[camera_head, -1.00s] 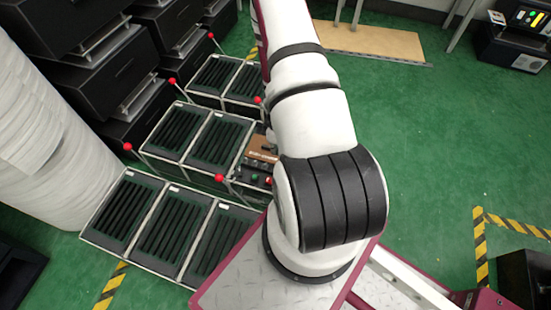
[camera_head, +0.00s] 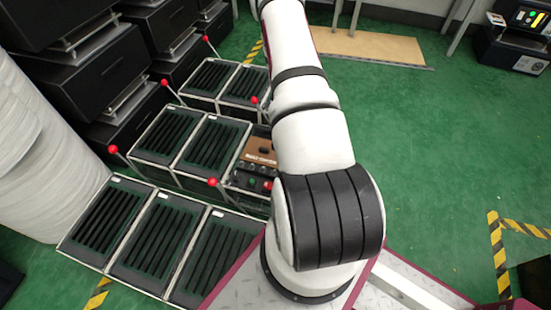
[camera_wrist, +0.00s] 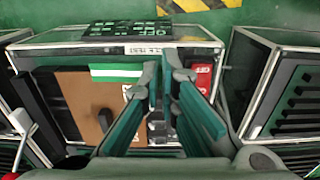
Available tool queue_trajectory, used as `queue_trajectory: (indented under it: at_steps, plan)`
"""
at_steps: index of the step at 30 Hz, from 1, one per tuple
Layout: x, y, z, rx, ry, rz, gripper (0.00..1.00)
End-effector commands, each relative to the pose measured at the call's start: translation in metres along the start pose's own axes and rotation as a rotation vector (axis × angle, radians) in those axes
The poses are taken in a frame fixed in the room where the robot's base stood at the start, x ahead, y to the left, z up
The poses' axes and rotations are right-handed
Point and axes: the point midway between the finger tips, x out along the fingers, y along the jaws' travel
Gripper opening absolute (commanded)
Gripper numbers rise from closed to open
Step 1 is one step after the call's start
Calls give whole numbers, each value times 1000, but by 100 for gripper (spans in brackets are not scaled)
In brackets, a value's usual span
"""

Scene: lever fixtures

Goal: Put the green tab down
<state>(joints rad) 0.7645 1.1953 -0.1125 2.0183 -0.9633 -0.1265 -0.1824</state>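In the wrist view my gripper (camera_wrist: 166,88) reaches over a metal-edged box (camera_wrist: 110,45) with a brown panel (camera_wrist: 88,100). Its teal fingers converge with their tips close together. I cannot tell whether they hold something between them. A green and white strip (camera_wrist: 116,72) lies left of the fingertips, and a red piece (camera_wrist: 202,77) lies just right of them. No separate green tab can be made out; the fingers cover that part of the box. In the head view a box with a brown panel (camera_head: 258,149) shows beside my arm, with a small green spot (camera_head: 252,181); my gripper is hidden there.
Rows of slatted boxes (camera_head: 160,238) with red-knobbed levers (camera_head: 113,149) stand at left. Black cabinets (camera_head: 90,72) stand behind them. A white wrapped column (camera_head: 45,150) is at far left. Green floor (camera_head: 430,150) at right is mostly clear, with striped tape (camera_head: 497,250).

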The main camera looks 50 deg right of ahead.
Motion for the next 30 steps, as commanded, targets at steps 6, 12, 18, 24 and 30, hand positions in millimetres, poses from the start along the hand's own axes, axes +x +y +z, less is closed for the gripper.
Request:
queue_trajectory:
  at_steps: [6,12,18,24,30]
  plan:
    - [6,32,-31,3,3,0,0]
    - [8,47,-47,0,1,0,0]
    - [8,56,-55,2,1,0,0]
    - [39,54,-54,-1,-1,-2,0]
    - [43,54,-54,0,0,-1,0]
